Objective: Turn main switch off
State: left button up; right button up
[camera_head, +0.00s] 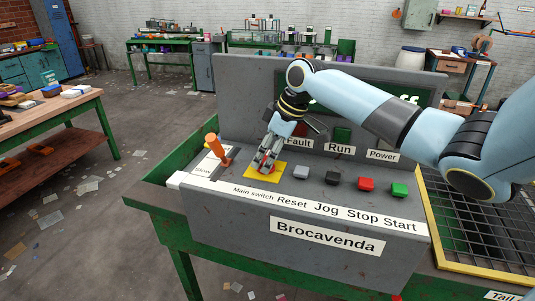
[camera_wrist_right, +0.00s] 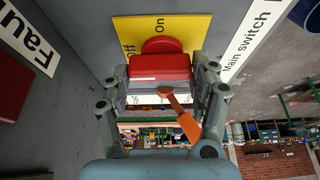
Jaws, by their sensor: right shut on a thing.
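The main switch (camera_wrist_right: 160,67) is a red knob on a yellow plate (camera_head: 254,177) at the left of the grey console. The plate is marked "Off" and "On" in the right wrist view. My right gripper (camera_head: 266,163) reaches down over the plate from the right. Its fingers are closed on the knob's two sides, as the right wrist view (camera_wrist_right: 160,80) shows. In the head view the fingers hide most of the knob. I cannot tell for sure which mark the knob points to. My left gripper is not in view.
An orange lever (camera_head: 222,152) stands just left of the switch. Grey, black, red (camera_head: 366,184) and green (camera_head: 398,190) buttons lie to the right. Lamps and a display, partly behind my arm, are on the upright panel (camera_head: 240,85). A yellow-edged mesh (camera_head: 480,225) is at right.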

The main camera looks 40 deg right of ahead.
jog(key=o, duration=1.2)
jog(key=v, duration=1.2)
jog(key=shift+s+d, duration=0.1)
